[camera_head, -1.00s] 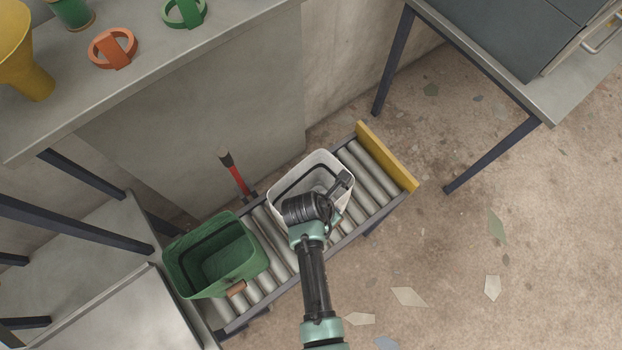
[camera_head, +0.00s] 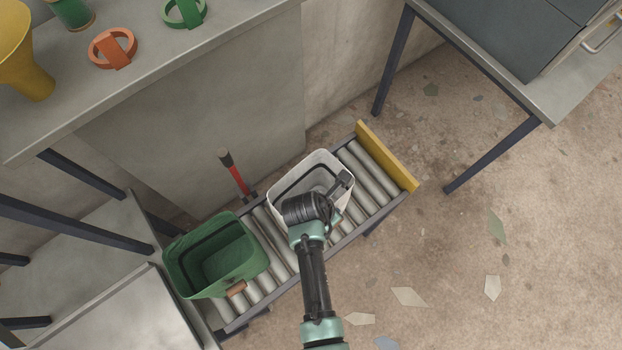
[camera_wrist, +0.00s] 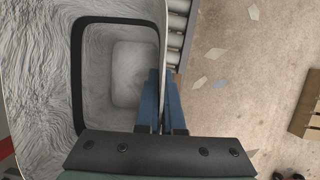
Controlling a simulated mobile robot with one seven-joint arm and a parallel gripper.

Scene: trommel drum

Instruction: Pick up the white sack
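The white sack (camera_head: 282,196) is an open, box-shaped container with a dark inner band, standing upright on the roller conveyor. In the wrist view the sack (camera_wrist: 38,80) fills the left side, and its inside looks empty. My gripper (camera_wrist: 162,98) points down at the sack's right wall, with one blue finger inside and one outside. The fingers are close together with the thin wall between them, and they look shut on it. In the head view my wrist covers the fingers and part of the sack's near side.
A green bin (camera_head: 190,272) stands to the left on the same conveyor (camera_head: 370,178), which ends in a yellow stop board (camera_head: 388,157). A red-handled tool (camera_head: 236,175) leans behind. A grey counter (camera_head: 150,58) and a right-hand table (camera_head: 545,105) stand nearby. Floor on the right is mostly clear.

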